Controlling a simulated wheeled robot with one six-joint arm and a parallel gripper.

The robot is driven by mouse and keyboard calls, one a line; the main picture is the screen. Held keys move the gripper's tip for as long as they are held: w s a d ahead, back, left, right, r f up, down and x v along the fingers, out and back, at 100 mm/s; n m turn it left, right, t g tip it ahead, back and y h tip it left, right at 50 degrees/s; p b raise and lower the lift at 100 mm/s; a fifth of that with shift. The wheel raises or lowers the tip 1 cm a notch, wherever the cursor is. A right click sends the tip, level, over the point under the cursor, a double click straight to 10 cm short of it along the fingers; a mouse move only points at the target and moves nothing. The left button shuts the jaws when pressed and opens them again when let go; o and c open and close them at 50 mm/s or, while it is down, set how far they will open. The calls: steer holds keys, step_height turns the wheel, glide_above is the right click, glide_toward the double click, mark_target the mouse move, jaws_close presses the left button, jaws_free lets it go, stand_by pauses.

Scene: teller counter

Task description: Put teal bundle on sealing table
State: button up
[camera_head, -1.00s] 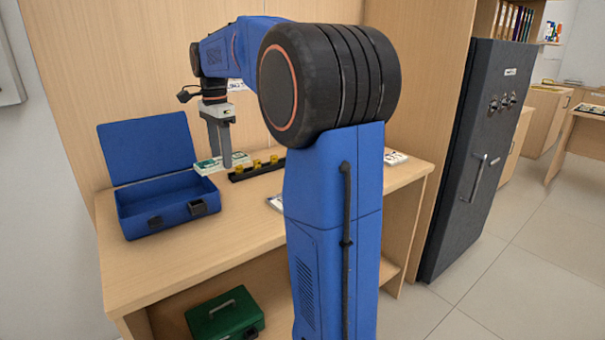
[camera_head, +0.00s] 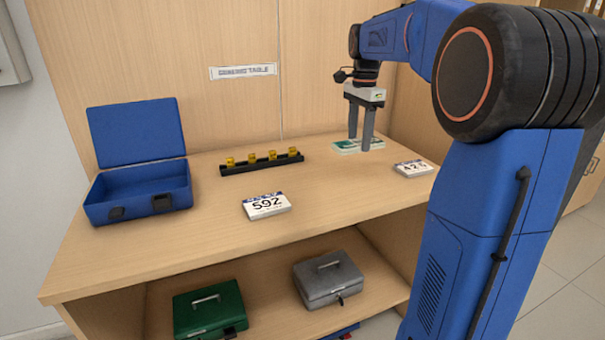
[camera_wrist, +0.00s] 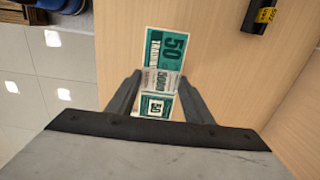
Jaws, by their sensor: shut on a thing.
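The teal bundle (camera_head: 345,146) is a flat stack of teal and white notes with a pale band. My gripper (camera_head: 359,143) is shut on it, one finger on each side. In the wrist view, the bundle (camera_wrist: 172,48) sticks out beyond the fingertips of my gripper (camera_wrist: 157,82), and "50" shows on it. In the head view it is at the right rear of the wooden table (camera_head: 190,240), at or just above the top; I cannot tell if it touches. A sign (camera_head: 243,71) on the back panel ends in "TABLE"; its first word is unclear.
An open, empty-looking blue box (camera_head: 140,195) stands at the left. A black rack (camera_head: 262,163) with yellow pieces is at the back middle. Green (camera_head: 210,310) and grey (camera_head: 328,278) boxes are below.

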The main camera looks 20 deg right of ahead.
steer(key=shift+s+d+f, duration=0.2)
steer(key=shift+d+f, duration=0.25)
steer(key=shift+d, duration=0.35)
glide_above(360, 178)
step_height(360, 178, down, 5)
steer(key=shift+s+d, duration=0.1)
steer(key=shift+f, duration=2.05)
steer(key=shift+f, duration=0.15)
steer(key=o, duration=1.1)
